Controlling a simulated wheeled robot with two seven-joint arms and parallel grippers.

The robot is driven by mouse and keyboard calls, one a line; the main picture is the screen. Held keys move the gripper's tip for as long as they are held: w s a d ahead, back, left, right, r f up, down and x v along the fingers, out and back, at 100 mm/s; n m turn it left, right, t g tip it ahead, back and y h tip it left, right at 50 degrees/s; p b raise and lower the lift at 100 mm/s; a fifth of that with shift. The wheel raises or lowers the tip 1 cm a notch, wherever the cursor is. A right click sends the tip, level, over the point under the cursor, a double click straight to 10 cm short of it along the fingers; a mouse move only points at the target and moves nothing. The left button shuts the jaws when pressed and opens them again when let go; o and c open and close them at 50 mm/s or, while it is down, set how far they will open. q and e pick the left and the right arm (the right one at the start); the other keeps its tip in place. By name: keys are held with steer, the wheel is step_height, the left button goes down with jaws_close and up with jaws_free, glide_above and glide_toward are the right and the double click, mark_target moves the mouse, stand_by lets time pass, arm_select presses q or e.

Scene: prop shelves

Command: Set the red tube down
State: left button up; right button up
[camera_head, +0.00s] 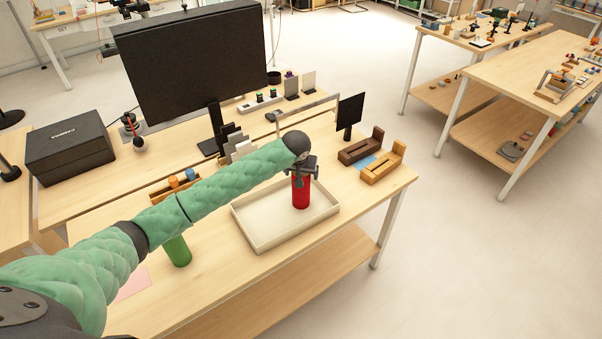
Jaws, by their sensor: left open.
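The red tube (301,193) stands upright in the cream tray (255,240), in its right-hand part. My left gripper (301,176) is directly above the tube, with its fingers around or just at the tube's top. The jaws are open. Whether a finger touches the tube cannot be told at this size. The tube's upper end is partly hidden by the gripper. My right gripper is not in view.
A green tube (178,250) stands left of the tray, partly under my arm. Wooden blocks (383,170) and a small black panel (349,113) stand right of and behind the tray. A large monitor (190,62) stands behind. The table's front right strip is clear.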

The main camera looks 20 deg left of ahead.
arm_select(q)
steer(key=shift+s+r+b, duration=0.2)
steer(key=shift+r+b, duration=0.15)
steer(key=shift+r, duration=0.15)
steer(key=b+v, duration=0.3)
steer(key=v, duration=0.8)
steer(key=shift+b, duration=0.35)
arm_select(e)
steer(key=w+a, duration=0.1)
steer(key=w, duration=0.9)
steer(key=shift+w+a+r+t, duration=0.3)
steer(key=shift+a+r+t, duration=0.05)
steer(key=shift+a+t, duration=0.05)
